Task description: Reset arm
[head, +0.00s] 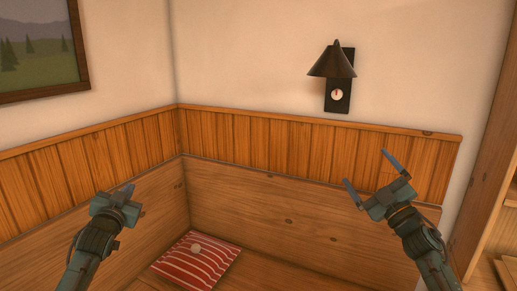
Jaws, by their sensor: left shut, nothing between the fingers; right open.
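My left gripper (128,192) is at the lower left of the head view. Its fingers are shut with nothing between them. My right gripper (366,170) is at the lower right, in front of the wooden panelling. Its two fingers are spread apart and empty. Both arms come up from the bottom edge of the picture. Neither gripper is seen touching anything.
A wooden corner bench (300,226) runs below plank panelling (270,138). A red striped cushion (190,268) with a pale round spot lies on its seat. A dark wall lamp (333,66) and a framed picture (38,45) hang above. Wooden shelving (480,150) stands at right.

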